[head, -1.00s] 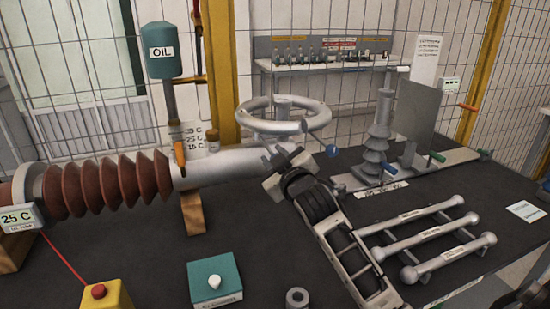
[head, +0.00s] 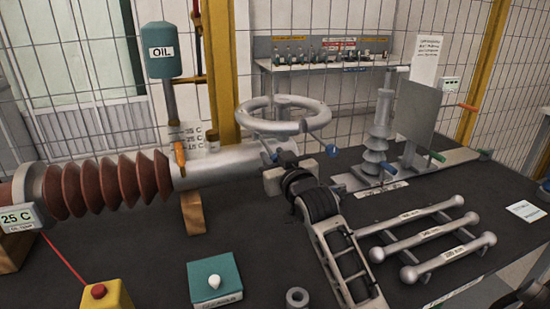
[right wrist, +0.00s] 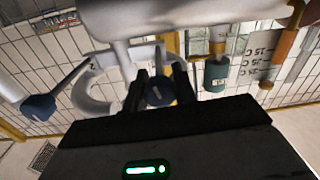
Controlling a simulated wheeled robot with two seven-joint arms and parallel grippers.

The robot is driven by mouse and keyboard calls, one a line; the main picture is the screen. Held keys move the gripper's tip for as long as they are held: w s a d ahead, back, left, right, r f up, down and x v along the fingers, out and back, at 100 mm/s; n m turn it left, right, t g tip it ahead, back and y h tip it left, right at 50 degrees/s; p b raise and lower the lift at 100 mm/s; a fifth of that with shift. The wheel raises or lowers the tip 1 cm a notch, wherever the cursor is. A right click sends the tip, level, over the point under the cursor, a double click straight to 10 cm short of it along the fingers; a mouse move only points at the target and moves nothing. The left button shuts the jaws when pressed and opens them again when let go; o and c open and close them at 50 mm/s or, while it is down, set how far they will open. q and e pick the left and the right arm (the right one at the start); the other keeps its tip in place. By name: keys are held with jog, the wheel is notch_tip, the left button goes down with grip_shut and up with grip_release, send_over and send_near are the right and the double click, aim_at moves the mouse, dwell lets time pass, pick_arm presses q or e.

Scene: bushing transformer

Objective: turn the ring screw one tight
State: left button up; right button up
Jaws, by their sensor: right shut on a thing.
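A grey ring (head: 285,118) sits around an upright post, at the right end of the grey tube (head: 225,166). My right gripper (head: 284,165) is at the tube's right end, below the ring. In the right wrist view my right gripper (right wrist: 159,88) is shut on a screw with a round blue head (right wrist: 159,93), between its two dark fingertips. The gripper mostly hides this screw in the head view. A second blue-headed screw (right wrist: 38,107) on a thin rod is at the left of the wrist view, apart from the fingers. My left gripper is not in view.
Brown ribbed insulator sheds (head: 115,182) are left of the tube. A teal box (head: 215,280) and a yellow box with a red button (head: 105,296) stand in front. Grey bars (head: 425,236) lie at the right. A grey ribbed bushing (head: 378,135) stands behind.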

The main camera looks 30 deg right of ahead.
jog(key=shift+a+f, duration=0.1)
jog(key=shift+f, duration=0.05)
jog(key=o, duration=1)
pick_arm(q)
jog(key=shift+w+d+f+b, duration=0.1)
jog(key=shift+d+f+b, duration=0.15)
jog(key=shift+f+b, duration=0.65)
pick_arm(e)
jog(key=s+a, duration=0.1)
jog(key=s, duration=0.4)
jog(key=s+a, duration=0.1)
jog(key=s, duration=0.4)
jog(key=s+a, duration=0.1)
jog(key=s, duration=0.4)
jog(key=shift+s+r+b, duration=0.2)
jog(key=shift+s+b, duration=0.1)
jog(key=shift+s, duration=0.05)
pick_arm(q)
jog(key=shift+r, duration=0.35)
